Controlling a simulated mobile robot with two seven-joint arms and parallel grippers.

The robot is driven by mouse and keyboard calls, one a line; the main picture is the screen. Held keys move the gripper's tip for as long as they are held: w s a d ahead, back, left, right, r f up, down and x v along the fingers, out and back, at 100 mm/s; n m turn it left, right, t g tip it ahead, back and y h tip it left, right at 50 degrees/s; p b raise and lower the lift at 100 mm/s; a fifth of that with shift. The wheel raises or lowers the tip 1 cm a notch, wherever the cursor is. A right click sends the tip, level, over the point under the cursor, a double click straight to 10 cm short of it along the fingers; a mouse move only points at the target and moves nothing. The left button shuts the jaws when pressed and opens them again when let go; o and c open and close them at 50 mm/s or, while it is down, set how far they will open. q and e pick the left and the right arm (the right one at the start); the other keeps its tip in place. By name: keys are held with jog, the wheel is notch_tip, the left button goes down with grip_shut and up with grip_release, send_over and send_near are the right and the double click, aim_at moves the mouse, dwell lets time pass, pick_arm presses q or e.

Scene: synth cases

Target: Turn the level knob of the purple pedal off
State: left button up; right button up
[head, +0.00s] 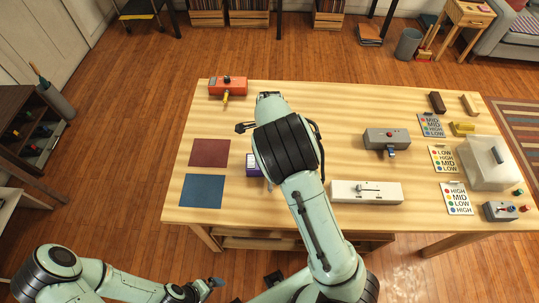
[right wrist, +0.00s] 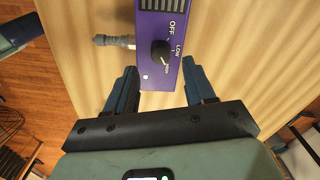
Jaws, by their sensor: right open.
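The purple pedal (right wrist: 152,22) lies on the wooden table. In the head view only a part of it (head: 253,166) shows beside my right arm. Its black round knob (right wrist: 160,52) sits near the end closest to me, with the words OFF, LOW and HIGH around it. The knob's pale mark seems to point toward HIGH. My right gripper (right wrist: 160,72) is open, its fingers on either side of the pedal's knob end, with nothing between them clearly gripped. In the head view my arm hides it. My left gripper (head: 214,284) is low, off the table's front edge; its jaws are too small to read.
A grey plug (right wrist: 113,41) sticks out of the pedal's left side. An orange pedal (head: 228,86), a grey pedal (head: 386,138) and a white box (head: 366,192) stand around. Red (head: 209,153) and blue (head: 202,191) mats lie left. Level cards (head: 431,125) lie right, near a clear-lidded case (head: 487,165).

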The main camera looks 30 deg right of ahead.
jog(key=shift+f, duration=2.3)
grip_shut()
